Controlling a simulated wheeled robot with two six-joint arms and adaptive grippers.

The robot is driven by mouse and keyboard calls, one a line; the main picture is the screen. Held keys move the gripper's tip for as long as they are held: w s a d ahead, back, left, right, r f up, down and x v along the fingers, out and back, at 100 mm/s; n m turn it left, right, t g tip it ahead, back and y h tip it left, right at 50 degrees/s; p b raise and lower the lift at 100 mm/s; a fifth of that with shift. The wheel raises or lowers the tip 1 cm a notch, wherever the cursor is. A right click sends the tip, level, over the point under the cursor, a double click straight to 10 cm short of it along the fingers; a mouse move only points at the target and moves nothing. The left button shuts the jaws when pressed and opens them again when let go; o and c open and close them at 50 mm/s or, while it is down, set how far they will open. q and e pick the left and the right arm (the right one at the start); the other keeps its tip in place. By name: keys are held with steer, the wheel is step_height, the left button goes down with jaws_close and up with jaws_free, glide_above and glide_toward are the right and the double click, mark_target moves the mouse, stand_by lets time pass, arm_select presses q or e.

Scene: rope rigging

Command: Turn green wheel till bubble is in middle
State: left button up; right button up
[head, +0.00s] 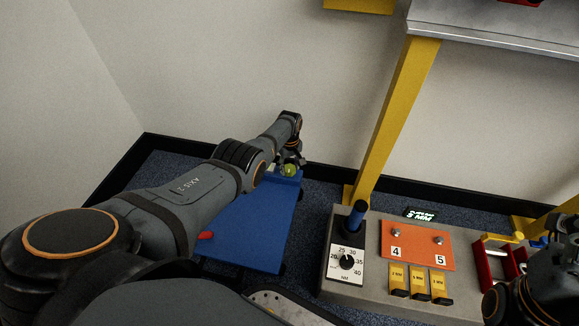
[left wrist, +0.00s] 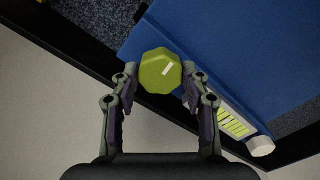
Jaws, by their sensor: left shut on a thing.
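My left gripper (left wrist: 160,76) is shut on the wheel, one finger on each side. In the head view the wheel (head: 289,170) shows at the table's far end, under my left gripper (head: 290,160). A yellow-green striped strip (left wrist: 232,123), which looks like the level vial, lies beside the right finger in the left wrist view. I cannot make out the bubble. My right arm shows at the right edge; its fingers are not clear.
A grey bench (head: 342,290) with a dial (head: 347,262), a blue handle (head: 357,218), an orange plate (head: 417,247) and yellow blocks (head: 420,284) stands right of the blue table. A yellow post (head: 395,115) rises behind it. A red piece (head: 206,236) is at the table's left edge.

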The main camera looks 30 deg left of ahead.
mark_target(290, 168)
arm_select(q)
steer(key=shift+n, duration=1.9)
steer(key=o, duration=1.2)
steer(key=shift+c, duration=0.2)
steer(key=shift+w+r, duration=0.1)
steer(key=shift+r, duration=0.3)
step_height(290, 168, up, 11)
